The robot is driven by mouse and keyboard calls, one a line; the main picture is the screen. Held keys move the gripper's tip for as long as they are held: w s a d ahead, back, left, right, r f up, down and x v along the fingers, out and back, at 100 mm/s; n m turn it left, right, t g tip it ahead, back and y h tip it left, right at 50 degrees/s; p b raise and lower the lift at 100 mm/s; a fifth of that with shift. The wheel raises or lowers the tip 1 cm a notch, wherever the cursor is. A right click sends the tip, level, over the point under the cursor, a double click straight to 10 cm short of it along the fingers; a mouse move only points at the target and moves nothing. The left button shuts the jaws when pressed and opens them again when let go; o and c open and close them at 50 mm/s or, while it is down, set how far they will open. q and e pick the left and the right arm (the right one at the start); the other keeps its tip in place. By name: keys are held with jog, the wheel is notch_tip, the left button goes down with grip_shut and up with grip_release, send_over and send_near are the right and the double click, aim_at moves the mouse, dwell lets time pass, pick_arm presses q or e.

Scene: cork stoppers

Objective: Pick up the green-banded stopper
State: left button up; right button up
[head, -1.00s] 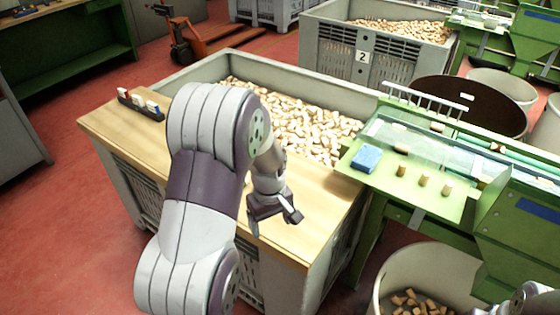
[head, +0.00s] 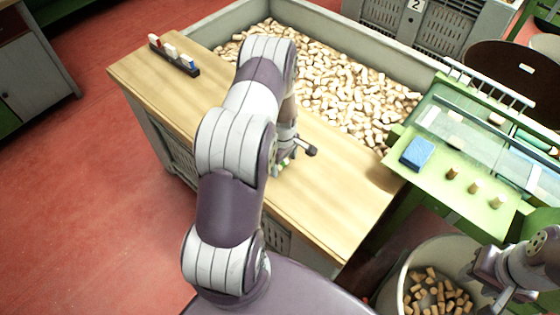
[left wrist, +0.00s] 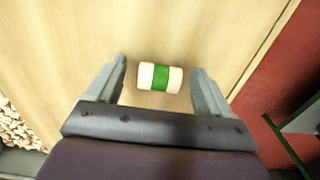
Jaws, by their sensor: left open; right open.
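The green-banded stopper (left wrist: 161,77) is a pale cork with a green band around its middle, lying on its side on the wooden bench top. In the left wrist view it lies between the two fingers of my open left gripper (left wrist: 160,72), with a gap on each side. In the head view my left gripper (head: 297,155) is low over the bench, and a small bit of green (head: 283,163) shows beside it; my arm hides most of that spot. My right gripper (head: 495,285) is open and empty by the round bin at the lower right.
The wooden bench top (head: 335,200) is mostly clear, with a small rack (head: 183,62) at its far left. A crate (head: 375,45) of loose corks stands behind. On the right, a green machine tray (head: 440,185) holds a blue block (head: 417,153) and three corks. A round bin (head: 400,290) holds corks.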

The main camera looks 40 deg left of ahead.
pick_arm(q)
jog(key=shift+s+d+r, duration=0.1)
jog(key=shift+d+r, duration=0.05)
jog(key=shift+d, duration=0.05)
jog(key=shift+c, duration=0.3)
jog(key=c, duration=1)
jog(key=shift+c, duration=0.2)
